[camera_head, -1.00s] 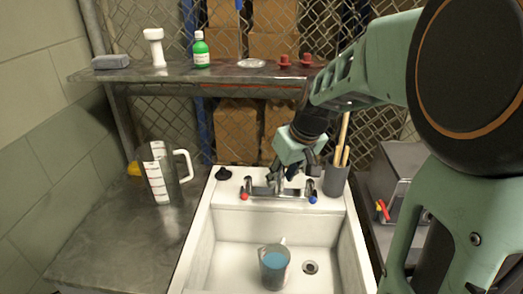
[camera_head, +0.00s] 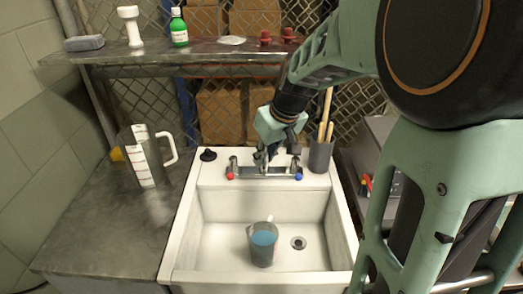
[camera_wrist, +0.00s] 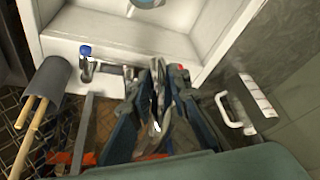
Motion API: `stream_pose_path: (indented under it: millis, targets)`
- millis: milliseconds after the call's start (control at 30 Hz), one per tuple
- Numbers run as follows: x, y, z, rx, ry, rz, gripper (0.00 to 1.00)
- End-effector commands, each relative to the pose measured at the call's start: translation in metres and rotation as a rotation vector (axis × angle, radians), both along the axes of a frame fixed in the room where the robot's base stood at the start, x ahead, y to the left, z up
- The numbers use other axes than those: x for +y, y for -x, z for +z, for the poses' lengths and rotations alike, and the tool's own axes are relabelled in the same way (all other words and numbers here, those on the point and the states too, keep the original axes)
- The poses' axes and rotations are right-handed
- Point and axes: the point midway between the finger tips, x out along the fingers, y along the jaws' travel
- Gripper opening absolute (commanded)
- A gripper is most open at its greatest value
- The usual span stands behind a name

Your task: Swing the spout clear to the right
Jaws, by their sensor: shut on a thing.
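The chrome faucet (camera_head: 264,172) stands on the back ledge of the white sink, with a red-capped handle (camera_head: 230,176) on the left and a blue-capped one (camera_head: 298,177) on the right. My gripper (camera_head: 270,156) is at the middle of the faucet, pointing down. In the wrist view my gripper (camera_wrist: 161,80) is shut on the shiny spout (camera_wrist: 157,90), which shows between the dark fingers. The fingers hide much of the spout, so its exact direction is hard to tell.
A jug of blue liquid (camera_head: 263,246) stands in the sink basin, left of the drain (camera_head: 298,243). A grey holder with wooden handles (camera_head: 320,156) stands right of the faucet. A black stopper (camera_head: 208,154) is on the left ledge. A clear measuring jug (camera_head: 146,163) stands on the left counter.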

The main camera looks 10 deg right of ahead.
Motion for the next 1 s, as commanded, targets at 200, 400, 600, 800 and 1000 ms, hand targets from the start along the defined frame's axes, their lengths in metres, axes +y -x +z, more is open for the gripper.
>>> stream_pose_path:
  millis: [200, 400, 600, 800, 1000]
  targets:
    - [-0.003, 0.001, -0.001, -0.001, 0.004, 0.014, 0.00]
    - [-0.016, 0.003, -0.002, 0.000, 0.003, 0.068, 0.00]
    - [-0.041, 0.004, -0.003, -0.001, 0.004, 0.174, 0.00]
    - [-0.070, 0.002, -0.003, 0.000, 0.003, 0.311, 0.00]
    - [-0.101, -0.003, -0.002, 0.001, 0.001, 0.457, 0.00]
